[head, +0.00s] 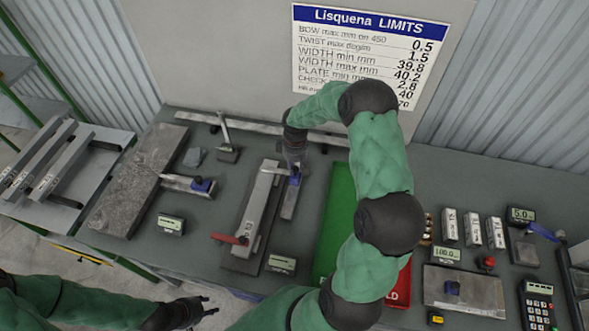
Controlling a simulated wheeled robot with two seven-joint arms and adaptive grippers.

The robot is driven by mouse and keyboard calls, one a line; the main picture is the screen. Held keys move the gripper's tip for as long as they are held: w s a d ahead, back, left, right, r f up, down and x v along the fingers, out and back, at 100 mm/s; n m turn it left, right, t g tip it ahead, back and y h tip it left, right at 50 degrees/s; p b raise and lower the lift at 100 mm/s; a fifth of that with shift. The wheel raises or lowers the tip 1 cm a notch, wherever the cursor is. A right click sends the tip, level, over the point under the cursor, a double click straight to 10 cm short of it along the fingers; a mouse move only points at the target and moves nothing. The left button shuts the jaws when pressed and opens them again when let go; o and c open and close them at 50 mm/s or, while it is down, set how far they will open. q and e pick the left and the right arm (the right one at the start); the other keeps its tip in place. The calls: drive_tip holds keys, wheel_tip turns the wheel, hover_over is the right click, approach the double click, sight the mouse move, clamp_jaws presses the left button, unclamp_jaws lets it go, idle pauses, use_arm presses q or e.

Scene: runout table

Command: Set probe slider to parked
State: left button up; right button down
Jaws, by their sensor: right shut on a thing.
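The probe slider (294,181) is a small blue block on a narrow grey rail (288,207). The rail lies right of a long pale metal bar (262,200) on a dark fixture base, with a red lever (230,239) at its near end. My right gripper (294,165) reaches over from above and is shut at the slider, near the far end of the rail. Its fingertips partly hide the slider, and any parked mark cannot be made out. My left gripper (208,306) is empty at the bottom left, apart from everything, with its fingers spread.
A green tray (336,220) and a red tray (400,285) lie under my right arm. A stone plate (125,205) with a second blue-topped gauge (201,186) is at left. Small displays (171,224) (282,263) stand near the front edge. Blocks and a keypad (538,300) fill the right.

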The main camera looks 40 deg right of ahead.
drive_tip(key=w+d+b, duration=0.1)
drive_tip(key=w+d, duration=0.1)
drive_tip(key=d, duration=0.1)
drive_tip(key=w+d, duration=0.3)
drive_tip(key=shift+w+d+f+b, duration=0.1)
drive_tip(key=shift+w+d+b, duration=0.1)
drive_tip(key=shift+d+b, duration=0.15)
drive_tip(key=shift+w+d+r, duration=0.15)
drive_tip(key=shift+r, duration=0.05)
drive_tip(key=c, duration=1)
unclamp_jaws()
drive_tip(key=shift+d, duration=0.1)
drive_tip(key=shift+f, duration=0.1)
wheel_tip(320, 180, up, 12)
